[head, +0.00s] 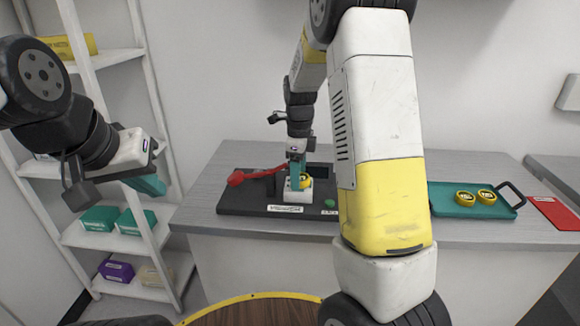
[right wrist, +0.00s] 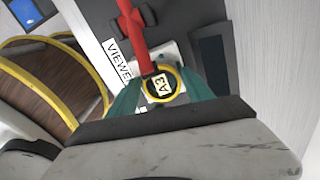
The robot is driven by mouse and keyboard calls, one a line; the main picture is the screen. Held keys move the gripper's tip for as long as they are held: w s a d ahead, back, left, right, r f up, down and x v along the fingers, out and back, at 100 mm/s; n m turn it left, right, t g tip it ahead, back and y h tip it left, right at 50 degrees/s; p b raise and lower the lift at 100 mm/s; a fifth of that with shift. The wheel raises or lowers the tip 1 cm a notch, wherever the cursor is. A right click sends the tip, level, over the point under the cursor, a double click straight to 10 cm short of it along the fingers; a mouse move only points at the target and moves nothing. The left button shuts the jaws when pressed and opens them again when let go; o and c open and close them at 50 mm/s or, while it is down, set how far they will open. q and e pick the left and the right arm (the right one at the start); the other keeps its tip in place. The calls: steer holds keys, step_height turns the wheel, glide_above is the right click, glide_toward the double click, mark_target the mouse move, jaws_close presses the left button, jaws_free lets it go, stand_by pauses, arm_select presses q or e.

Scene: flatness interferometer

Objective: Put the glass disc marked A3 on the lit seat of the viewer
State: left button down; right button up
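The glass disc marked A3 (right wrist: 161,86) has a yellow rim and a pale label. It also shows in the head view (head: 305,182), at the top of the white block of the viewer (head: 298,196). My right gripper (right wrist: 161,75) has its teal fingertips against both sides of the rim. It points down over the block (head: 298,178). Whether the disc rests on the seat or is just above it I cannot tell; the seat's light is hidden. My left gripper (head: 148,184) is away at the left by the shelves, with teal finger showing; its opening is unclear.
A red lever (head: 258,174) reaches to the viewer from the left, close to the right fingers. A green button (head: 329,203) is on the dark base (head: 240,205). A teal tray (head: 445,203) with two yellow-rimmed discs (head: 475,197) and a red mat (head: 553,212) lie at right.

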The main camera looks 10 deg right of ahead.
steer(key=shift+o, duration=0.6)
steer(key=shift+r, duration=0.25)
steer(key=s+r+n+t+y, duration=0.1)
steer(key=s+r+n, duration=0.2)
steer(key=r, duration=0.5)
steer(key=s+r+n, duration=0.2)
steer(key=s+r, duration=0.1)
steer(key=r, duration=0.4)
steer(key=s+a+r+n+t+y, duration=0.1)
steer(key=s+n+t, duration=0.4)
steer(key=s+n, duration=1.3)
steer(key=shift+s+a+r+n, duration=0.15)
steer(key=shift+a+r+n, duration=0.15)
steer(key=shift+a, duration=0.15)
